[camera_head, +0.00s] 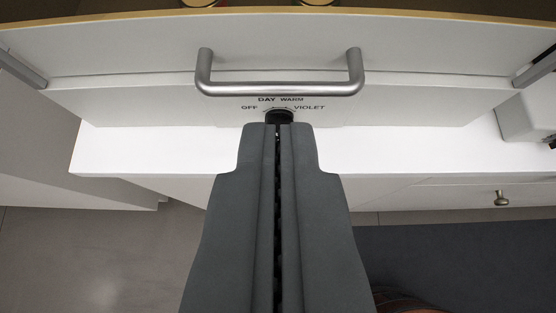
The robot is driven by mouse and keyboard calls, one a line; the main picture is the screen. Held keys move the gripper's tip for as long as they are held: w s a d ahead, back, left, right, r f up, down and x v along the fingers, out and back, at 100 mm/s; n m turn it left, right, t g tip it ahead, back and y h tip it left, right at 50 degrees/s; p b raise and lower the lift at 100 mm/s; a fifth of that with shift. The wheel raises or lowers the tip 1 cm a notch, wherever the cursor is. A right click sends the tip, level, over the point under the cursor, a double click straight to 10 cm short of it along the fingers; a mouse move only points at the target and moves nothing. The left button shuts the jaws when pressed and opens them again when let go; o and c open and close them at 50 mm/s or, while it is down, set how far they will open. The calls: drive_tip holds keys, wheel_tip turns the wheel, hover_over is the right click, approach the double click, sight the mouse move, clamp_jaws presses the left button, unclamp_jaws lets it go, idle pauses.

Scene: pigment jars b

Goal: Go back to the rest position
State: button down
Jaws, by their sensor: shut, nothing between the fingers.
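My gripper (279,128) fills the lower middle of the view, its two dark grey fingers side by side and shut with nothing between them. The fingertips point at a small black dial knob (279,116) on a white panel (150,106). In the picture the tips are right at the knob's lower edge; I cannot tell whether they touch it. The marks OFF, DAY, WARM and VIOLET stand around the knob. The knob's lower part is hidden by the fingers, so its pointer setting is hard to read.
A silver bar handle (280,89) juts out just above the dial. A white ledge (400,150) runs below the panel. A pale box (528,112) stands at right, above a drawer with a small metal knob (502,198). Grey floor (95,260) shows at lower left.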

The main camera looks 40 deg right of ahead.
drive_tip(key=s+d+f+n+t+y, duration=0.2)
drive_tip(key=s+n+t+y, duration=0.1)
drive_tip(key=s, duration=1.2)
drive_tip(key=s+d+f+n+t+y, duration=0.1)
drive_tip(key=s+n+t+y, duration=0.2)
drive_tip(key=s, duration=1.3)
drive_tip(key=shift+s+d+f+n+t+y, duration=0.15)
drive_tip(key=shift+d+f+n+t+y, duration=0.35)
drive_tip(key=shift+t, duration=0.7)
